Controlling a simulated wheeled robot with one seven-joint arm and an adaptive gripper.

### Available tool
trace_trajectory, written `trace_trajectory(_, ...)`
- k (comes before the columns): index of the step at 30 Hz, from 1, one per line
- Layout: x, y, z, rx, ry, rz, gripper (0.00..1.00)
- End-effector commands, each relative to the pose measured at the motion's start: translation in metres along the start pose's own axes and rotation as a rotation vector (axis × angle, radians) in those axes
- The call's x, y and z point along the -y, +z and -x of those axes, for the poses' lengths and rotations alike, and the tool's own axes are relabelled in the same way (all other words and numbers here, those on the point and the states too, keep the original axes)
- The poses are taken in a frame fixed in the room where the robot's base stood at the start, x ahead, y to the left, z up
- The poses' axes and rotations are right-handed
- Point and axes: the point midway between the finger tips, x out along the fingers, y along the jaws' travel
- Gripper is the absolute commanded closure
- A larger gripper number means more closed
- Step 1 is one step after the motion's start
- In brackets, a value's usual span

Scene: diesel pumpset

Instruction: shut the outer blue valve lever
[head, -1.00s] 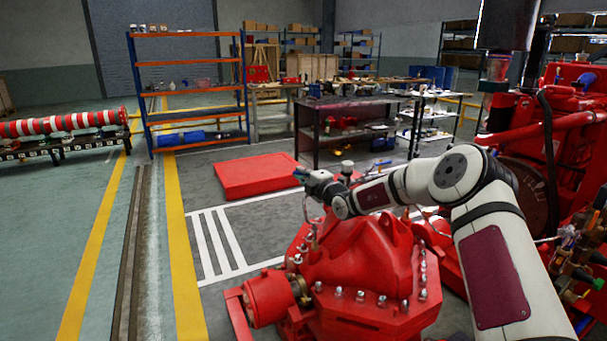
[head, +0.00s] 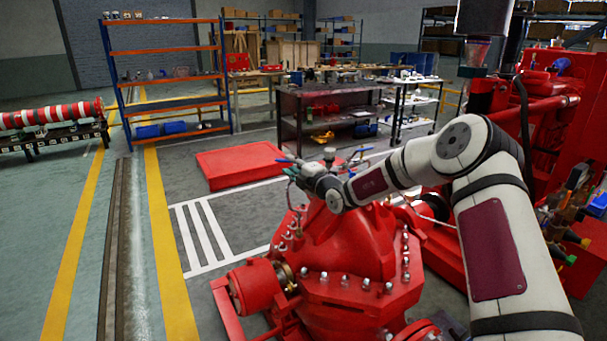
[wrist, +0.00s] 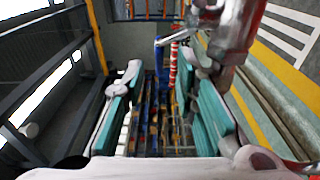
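My gripper (head: 298,173) is above the red pump casing (head: 345,255) in the head view, at the end of my outstretched arm. In the wrist view my gripper (wrist: 163,112) is open, with its two teal finger pads apart and nothing clamped between them. A blue valve lever (head: 286,160) shows at the gripper's left side in the head view. In the wrist view a blue-gripped lever (wrist: 158,55) with a silver arm appears ahead, between the finger directions; contact is not visible. A second blue lever (head: 362,151) is right of the gripper.
The red engine (head: 560,115) with pipes stands close on the right. A flat red block (head: 240,165) lies on the floor behind the pump. A workbench (head: 325,115) and an orange-blue shelf (head: 165,80) stand farther back.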

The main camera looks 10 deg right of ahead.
Motion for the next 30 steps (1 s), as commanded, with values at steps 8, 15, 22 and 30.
trace_trajectory(8, 0.000, 0.001, 0.052, 0.001, -0.001, 0.000, 0.73)
trace_trajectory(15, 0.000, 0.000, 0.073, 0.001, 0.000, 0.000, 0.73)
trace_trajectory(22, 0.000, 0.000, 0.075, 0.000, 0.000, 0.000, 0.73)
trace_trajectory(30, 0.002, 0.023, 0.087, 0.023, 0.001, 0.007, 1.00)
